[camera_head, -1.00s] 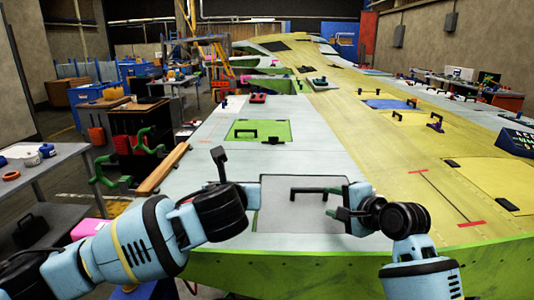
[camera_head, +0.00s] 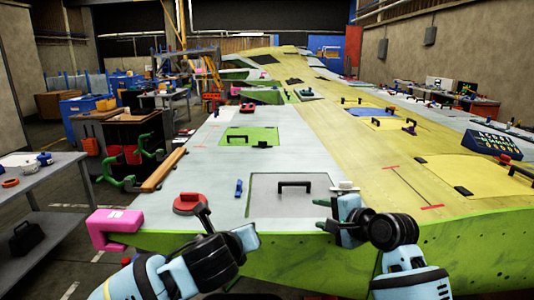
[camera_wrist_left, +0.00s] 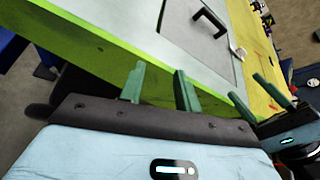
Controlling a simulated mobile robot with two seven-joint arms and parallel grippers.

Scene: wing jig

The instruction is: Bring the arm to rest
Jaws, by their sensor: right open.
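My right gripper (camera_head: 325,213) is in front of the right part of the grey panel (camera_head: 275,208) in the head view, green fingers apart and empty. It also shows at the right of the left wrist view (camera_wrist_left: 258,98). My left arm is low at the front edge of the wing in the head view, where I cannot make out its fingertips. In the left wrist view, my left gripper (camera_wrist_left: 160,85) has its green fingers apart with nothing between them. The panel's black handle (camera_head: 294,185) is clear of both grippers.
A pink clamp (camera_head: 112,230) sits on the wing's near left corner. A red round tool (camera_head: 187,203), a blue tool (camera_head: 239,187) and a small white piece (camera_head: 345,187) lie near the panel. A grey table (camera_head: 42,178) stands at the left.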

